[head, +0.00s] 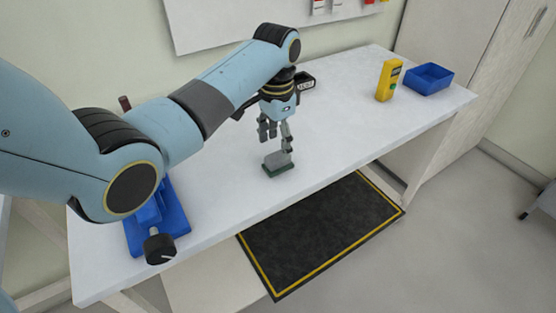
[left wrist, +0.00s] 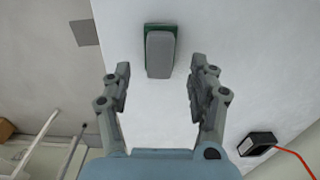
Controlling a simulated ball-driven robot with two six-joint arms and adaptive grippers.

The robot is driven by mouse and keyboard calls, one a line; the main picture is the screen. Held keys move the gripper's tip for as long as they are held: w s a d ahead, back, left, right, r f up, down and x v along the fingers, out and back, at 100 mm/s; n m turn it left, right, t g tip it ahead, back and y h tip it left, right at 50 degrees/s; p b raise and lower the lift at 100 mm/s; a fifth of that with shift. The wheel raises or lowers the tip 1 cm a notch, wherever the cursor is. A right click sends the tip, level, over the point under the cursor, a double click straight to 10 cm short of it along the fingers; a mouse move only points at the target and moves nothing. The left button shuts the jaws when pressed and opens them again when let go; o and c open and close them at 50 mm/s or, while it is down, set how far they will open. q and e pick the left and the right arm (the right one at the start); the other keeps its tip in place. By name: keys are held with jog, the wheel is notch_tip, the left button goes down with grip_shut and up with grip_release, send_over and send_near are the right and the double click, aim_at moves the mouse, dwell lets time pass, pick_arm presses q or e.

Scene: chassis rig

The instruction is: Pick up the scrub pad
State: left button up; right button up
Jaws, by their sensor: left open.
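The scrub pad (head: 278,163) lies on the white table near its front edge, with a grey block on a green base. In the left wrist view the scrub pad (left wrist: 160,53) lies ahead of the fingertips, roughly between their lines. My left gripper (head: 276,143) is open and points down just above the pad. In the left wrist view its two fingers (left wrist: 160,75) stand wide apart with nothing between them. My right gripper is not in view.
A yellow meter (head: 387,81) and a blue bin (head: 429,79) stand at the table's far right. A black device (head: 305,84) sits behind my gripper. A blue vise-like tool (head: 156,222) is at the left. The table (head: 340,125) right of the pad is clear.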

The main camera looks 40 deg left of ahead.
aim_at(278, 155)
pick_arm(q)
notch_tip(278, 155, down, 5)
jog(key=shift+w+r, duration=0.1)
jog(key=shift+f, duration=0.2)
jog(key=c, duration=1.2)
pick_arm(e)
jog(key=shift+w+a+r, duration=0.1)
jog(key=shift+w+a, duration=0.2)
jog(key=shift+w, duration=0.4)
pick_arm(q)
notch_tip(278, 155, up, 4)
jog(key=shift+w+r, duration=0.1)
jog(key=w+d+r+b, duration=0.1)
jog(key=w+d+r, duration=0.1)
jog(key=w+d+r+b, duration=0.1)
jog(key=w+d+r, duration=0.1)
jog(key=w+d, duration=0.1)
jog(key=w+d+r+b, duration=0.1)
jog(key=w+d+r, duration=0.1)
jog(key=w+d, duration=0.1)
jog(key=shift+w+r, duration=0.25)
jog(key=shift+r, duration=0.15)
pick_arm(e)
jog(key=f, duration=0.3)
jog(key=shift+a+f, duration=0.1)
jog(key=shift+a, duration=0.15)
